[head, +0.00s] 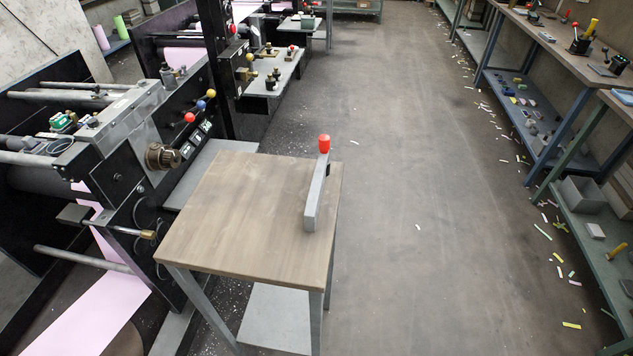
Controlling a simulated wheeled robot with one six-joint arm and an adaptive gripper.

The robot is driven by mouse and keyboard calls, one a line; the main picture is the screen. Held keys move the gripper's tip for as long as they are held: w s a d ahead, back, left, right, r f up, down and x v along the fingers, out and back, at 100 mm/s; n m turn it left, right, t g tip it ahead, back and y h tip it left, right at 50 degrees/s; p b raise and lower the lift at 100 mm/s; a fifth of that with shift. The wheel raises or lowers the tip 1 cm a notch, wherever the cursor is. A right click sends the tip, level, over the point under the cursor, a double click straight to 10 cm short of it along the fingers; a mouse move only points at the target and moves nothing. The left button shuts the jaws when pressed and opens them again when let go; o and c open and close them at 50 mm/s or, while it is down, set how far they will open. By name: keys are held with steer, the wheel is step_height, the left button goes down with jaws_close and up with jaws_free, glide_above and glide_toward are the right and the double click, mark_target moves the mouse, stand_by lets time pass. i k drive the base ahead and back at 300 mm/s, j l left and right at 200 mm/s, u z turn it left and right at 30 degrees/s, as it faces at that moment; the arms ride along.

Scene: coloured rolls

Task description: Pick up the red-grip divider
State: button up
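The divider (316,192) is a narrow grey bar with a red grip (324,143) at its far upper end. It rests on the wooden top of a small table (235,205), close to the table's right edge, with its length running from near to far. The red grip stands above the far end. Nothing covers the divider in the head view. My gripper is not in view.
A dark machine with rollers, knobs and a pink web (92,318) stands along the left, right beside the table. Open floor (400,180) with scattered paper scraps lies to the right. Workbenches with shelves (560,110) line the far right.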

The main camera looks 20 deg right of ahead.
mark_target(311, 208)
steer(key=u, duration=0.7)
steer(key=i+u, duration=0.1)
steer(key=u, duration=0.35)
steer(key=i+u, duration=0.1)
steer(key=u, duration=0.75)
steer(key=i+l+u, duration=0.15)
steer(key=u, duration=0.25)
steer(key=i+l, duration=0.2)
steer(key=l, duration=0.15)
steer(key=i+l+u, duration=0.1)
steer(key=i+l, duration=0.15)
steer(key=l, duration=0.15)
steer(key=k, duration=0.4)
steer(key=k+z, duration=0.35)
steer(key=k+l+z, duration=0.25)
steer(key=k+z, duration=0.15)
steer(key=i+l+z, duration=0.1)
steer(key=z, duration=0.3)
steer(key=i+l+z, duration=0.1)
steer(key=z, duration=0.35)
steer(key=i+z, duration=0.15)
steer(key=z, duration=0.25)
steer(key=k+j, duration=0.1)
